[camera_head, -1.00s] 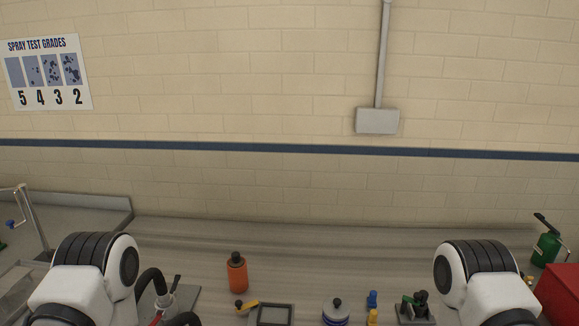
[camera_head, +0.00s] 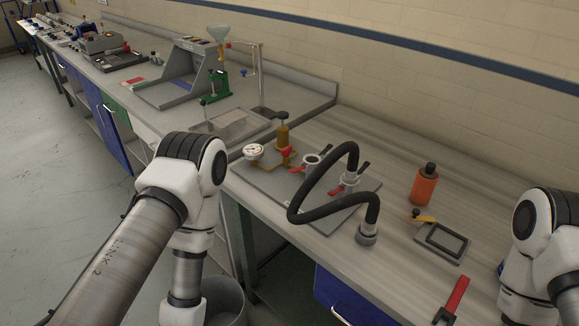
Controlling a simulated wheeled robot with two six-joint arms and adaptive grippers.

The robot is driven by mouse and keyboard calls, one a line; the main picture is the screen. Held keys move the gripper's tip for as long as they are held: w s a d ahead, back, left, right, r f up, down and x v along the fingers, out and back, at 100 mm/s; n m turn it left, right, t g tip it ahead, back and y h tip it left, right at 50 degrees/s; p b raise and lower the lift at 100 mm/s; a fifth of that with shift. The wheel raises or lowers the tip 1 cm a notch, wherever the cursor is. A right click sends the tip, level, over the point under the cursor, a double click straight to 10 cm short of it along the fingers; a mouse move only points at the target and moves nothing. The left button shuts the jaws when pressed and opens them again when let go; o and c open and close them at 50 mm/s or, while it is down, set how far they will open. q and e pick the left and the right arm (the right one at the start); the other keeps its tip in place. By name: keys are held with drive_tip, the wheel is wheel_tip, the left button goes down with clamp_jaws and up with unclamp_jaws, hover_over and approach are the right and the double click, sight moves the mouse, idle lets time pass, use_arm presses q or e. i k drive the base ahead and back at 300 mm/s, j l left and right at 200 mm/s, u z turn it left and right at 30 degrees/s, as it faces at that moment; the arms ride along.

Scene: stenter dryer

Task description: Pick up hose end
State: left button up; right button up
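A black hose (camera_head: 327,205) arcs over a grey plate on the bench. One end joins a metal fitting with a red lever at the plate's right side. The free hose end (camera_head: 367,235) is a grey coupling that hangs at or just beyond the bench's front edge; I cannot tell whether it touches anything. My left arm stands in front of the bench, left of the hose, and its gripper is out of the picture. My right arm is at the right edge, and its gripper is also out of view.
The grey plate (camera_head: 262,187) also carries a gauge (camera_head: 253,151) and a brass valve (camera_head: 283,140). A grey bin (camera_head: 226,302) stands on the floor below.

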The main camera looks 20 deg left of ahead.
sight(350, 176)
drive_tip(key=i+j+z, duration=0.2)
drive_tip(key=j+z, duration=0.25)
drive_tip(key=i+j+z, duration=0.1)
drive_tip(key=j+z, duration=0.85)
drive_tip(key=j, duration=0.2)
